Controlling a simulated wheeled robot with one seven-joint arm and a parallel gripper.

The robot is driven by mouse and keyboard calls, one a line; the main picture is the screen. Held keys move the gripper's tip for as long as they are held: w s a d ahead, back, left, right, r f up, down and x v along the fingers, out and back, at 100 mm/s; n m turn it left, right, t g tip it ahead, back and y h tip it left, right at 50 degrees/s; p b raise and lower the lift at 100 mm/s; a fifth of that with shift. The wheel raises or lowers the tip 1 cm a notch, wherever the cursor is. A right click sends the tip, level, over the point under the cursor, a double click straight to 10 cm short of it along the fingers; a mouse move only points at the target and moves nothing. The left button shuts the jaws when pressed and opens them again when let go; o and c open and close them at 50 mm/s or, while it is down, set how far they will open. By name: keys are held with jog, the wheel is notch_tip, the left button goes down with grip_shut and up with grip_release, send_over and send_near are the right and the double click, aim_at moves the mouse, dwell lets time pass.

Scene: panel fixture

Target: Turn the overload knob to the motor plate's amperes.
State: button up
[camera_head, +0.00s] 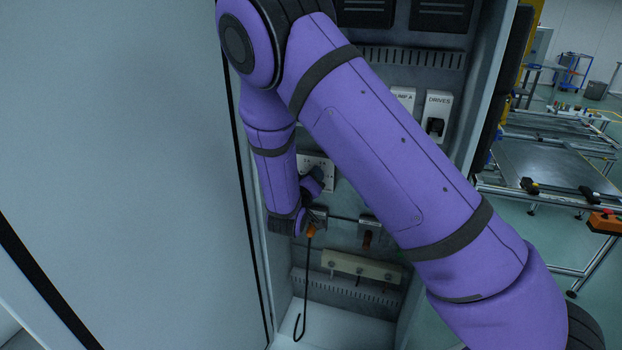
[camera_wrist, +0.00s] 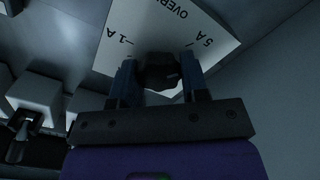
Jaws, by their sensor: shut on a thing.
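The overload knob (camera_wrist: 158,72) is a dark round knob on a white plate (camera_wrist: 140,32) marked "OVER…", with "1 A" and "5 A" at its two ends, rotated in the wrist view. My gripper (camera_wrist: 158,76) has its two dark fingers on either side of the knob, shut on it. The knob's pointer and the setting it shows cannot be made out. In the head view the white plate (camera_head: 318,162) shows partly behind my gripper (camera_head: 314,182), inside the cabinet. I cannot pick out a motor plate with a readable ampere figure in either view.
A switch labelled "DRIVES" (camera_head: 437,115) sits upper right, beside a partly hidden label ending in "P A". A black hooked rod (camera_head: 306,285) with an orange top hangs below my gripper. A cabinet wall (camera_head: 120,150) stands close on the left. Grey blocks (camera_wrist: 35,95) lie left in the wrist view.

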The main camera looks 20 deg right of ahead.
jog(key=shift+n, duration=0.5)
jog(key=o, duration=0.9)
jog(key=shift+s+a, duration=0.1)
jog(key=v, duration=1)
jog(key=shift+s+a, duration=0.15)
jog(key=shift+s, duration=0.1)
